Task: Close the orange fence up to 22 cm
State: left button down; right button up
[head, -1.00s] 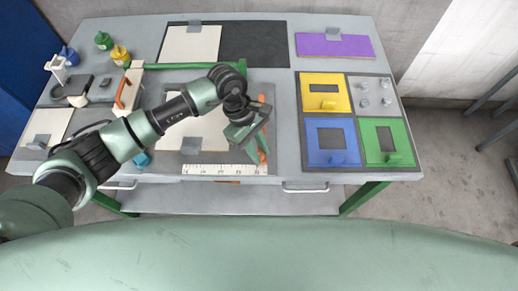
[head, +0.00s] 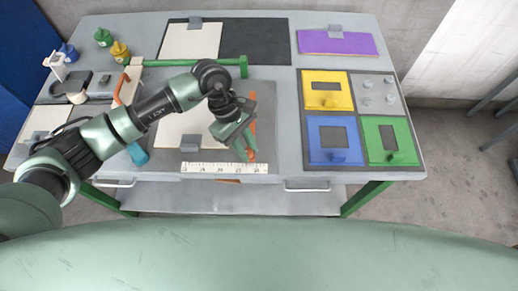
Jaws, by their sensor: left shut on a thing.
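The orange fence (head: 252,127) is a narrow upright bar on the right side of a grey plate (head: 265,105). My left gripper (head: 246,151) is shut on the fence near its front end and hides part of it. A white scale (head: 220,168) with small black numbers runs along the front of the plate. The fence's front end stands over the right part of the scale, near its right end. The numbers are too small to read surely. A white board (head: 180,130) lies on the plate left of the fence, partly behind my arm. My right gripper is not in view.
A green rail (head: 180,62) runs behind the plate. Blue, yellow and green framed panels (head: 334,141) stand to the right. An orange handle (head: 121,88) and a blue object (head: 137,154) lie left, near my arm. Grey table shows between plate and panels.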

pick_arm(q)
jog(key=a+b, duration=0.1)
jog(key=a, duration=0.4)
jog(key=shift+a+b, duration=0.1)
jog(key=shift+b, duration=0.25)
jog(key=shift+r, duration=0.1)
jog(key=c, duration=1.2)
grip_release()
jog(key=b+v, duration=0.2)
jog(key=v, duration=0.5)
jog(key=shift+r, duration=0.35)
